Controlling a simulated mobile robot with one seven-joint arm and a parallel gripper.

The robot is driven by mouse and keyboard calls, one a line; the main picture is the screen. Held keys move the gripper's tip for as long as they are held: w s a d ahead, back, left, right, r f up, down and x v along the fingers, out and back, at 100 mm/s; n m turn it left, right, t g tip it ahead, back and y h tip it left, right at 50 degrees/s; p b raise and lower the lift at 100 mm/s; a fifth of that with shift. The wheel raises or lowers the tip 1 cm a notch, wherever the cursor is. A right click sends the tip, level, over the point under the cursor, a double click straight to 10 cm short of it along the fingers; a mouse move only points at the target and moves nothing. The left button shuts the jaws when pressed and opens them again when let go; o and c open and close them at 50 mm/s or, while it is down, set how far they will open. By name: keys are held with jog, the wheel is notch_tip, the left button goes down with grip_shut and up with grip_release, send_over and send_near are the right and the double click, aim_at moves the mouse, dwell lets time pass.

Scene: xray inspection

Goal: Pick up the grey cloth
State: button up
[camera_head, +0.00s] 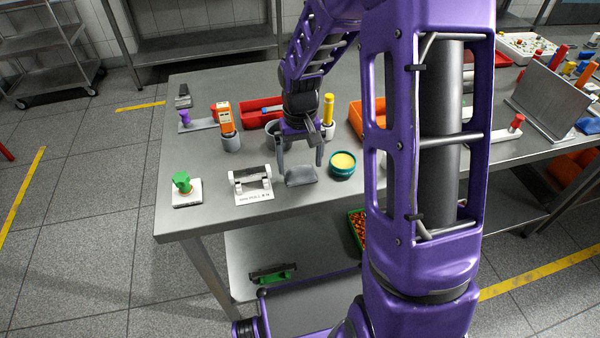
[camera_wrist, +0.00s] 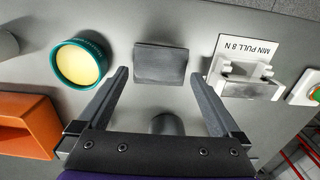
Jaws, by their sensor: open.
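The grey cloth (camera_head: 300,175) lies as a small dark grey pad on the table near its front edge. In the wrist view the grey cloth (camera_wrist: 160,64) lies flat ahead, between the lines of the two fingers. My gripper (camera_head: 300,158) points down just behind and above the cloth in the head view. In the wrist view my gripper (camera_wrist: 160,75) is open and empty, with its fingertips spread to either side of the cloth. I cannot tell the exact height of the fingertips above the table.
A teal bowl with yellow contents (camera_head: 342,164) stands close right of the cloth. A white fixture on a labelled card (camera_head: 250,183) stands close left. A green knob on a white block (camera_head: 182,183) is farther left. An orange bin (camera_wrist: 28,125) is near in the wrist view.

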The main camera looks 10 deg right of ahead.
aim_at(300, 166)
notch_tip(300, 166, down, 2)
jog(key=shift+f, duration=0.2)
jog(key=c, duration=1)
jog(key=shift+o, duration=0.2)
jog(key=shift+r, duration=0.15)
notch_tip(300, 166, up, 10)
jog(key=shift+f+p, duration=0.1)
jog(key=shift+p, duration=0.4)
